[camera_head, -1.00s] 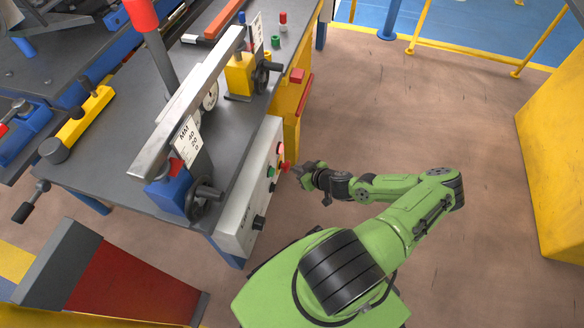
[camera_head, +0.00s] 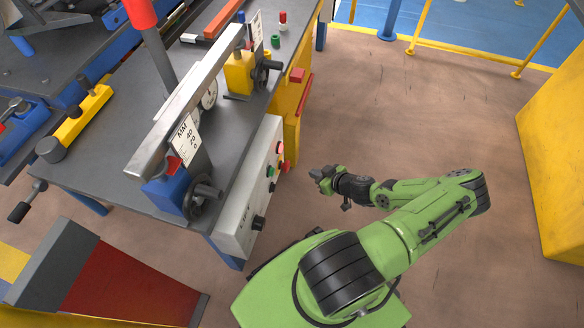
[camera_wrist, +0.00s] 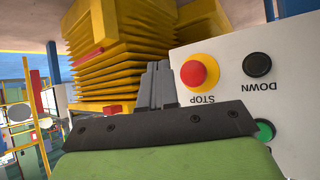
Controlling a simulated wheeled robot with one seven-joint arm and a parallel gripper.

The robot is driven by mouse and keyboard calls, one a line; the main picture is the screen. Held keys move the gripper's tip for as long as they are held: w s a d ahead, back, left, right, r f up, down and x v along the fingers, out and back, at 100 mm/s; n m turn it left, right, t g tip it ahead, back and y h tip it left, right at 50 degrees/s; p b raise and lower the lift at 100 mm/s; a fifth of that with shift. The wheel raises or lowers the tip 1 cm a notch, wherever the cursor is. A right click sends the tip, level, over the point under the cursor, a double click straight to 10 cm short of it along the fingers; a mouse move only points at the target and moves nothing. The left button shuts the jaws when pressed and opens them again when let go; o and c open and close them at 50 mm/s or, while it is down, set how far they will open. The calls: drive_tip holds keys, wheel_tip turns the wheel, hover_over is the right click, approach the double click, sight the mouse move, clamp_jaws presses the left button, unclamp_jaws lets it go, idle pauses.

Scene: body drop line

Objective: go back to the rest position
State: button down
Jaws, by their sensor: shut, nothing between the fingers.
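My gripper (camera_head: 318,177) is at the end of my green arm, to the right of the grey control box. In the wrist view my gripper (camera_wrist: 158,84) shows its two grey fingers pressed together with nothing between them. The control box (camera_head: 246,206) hangs on the front side of the bench and carries a red stop button (camera_head: 283,167). In the wrist view the red stop button (camera_wrist: 194,74) has a yellow ring and sits just right of the fingers, beside a black DOWN button (camera_wrist: 257,65). In the head view a gap of floor shows between the fingertips and the box.
The grey workbench (camera_head: 110,178) with a metal beam and blue and yellow clamps fills the left. A yellow bellows (camera_wrist: 115,50) stands beyond the fingers. A yellow cabinet (camera_head: 550,150) is at the right. Brown floor (camera_head: 400,110) is free around my arm.

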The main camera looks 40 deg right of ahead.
drive_tip(key=shift+s+d, duration=0.3)
drive_tip(key=shift+s, duration=0.05)
drive_tip(key=shift+r, duration=0.1)
drive_tip(key=a+r+n+g, duration=0.2)
drive_tip(key=a+r+g, duration=0.35)
drive_tip(key=r, duration=0.85)
drive_tip(key=a+r+n+g, duration=0.1)
drive_tip(key=a+r+g, duration=0.2)
drive_tip(key=a+r, duration=0.8)
drive_tip(key=s+a+r+m+t+h, duration=0.1)
drive_tip(key=s+a+r+m+t, duration=0.1)
drive_tip(key=s+a+r, duration=0.4)
drive_tip(key=s+a+r+m+t, duration=0.1)
drive_tip(key=s+a+r+m, duration=0.1)
drive_tip(key=s+r, duration=0.65)
wheel_tip(320, 180, up, 19)
drive_tip(key=w+p, duration=0.1)
drive_tip(key=p, duration=1.6)
drive_tip(key=shift+d+r+p, duration=0.15)
drive_tip(key=shift+d+p, duration=0.15)
drive_tip(key=shift+p, duration=0.05)
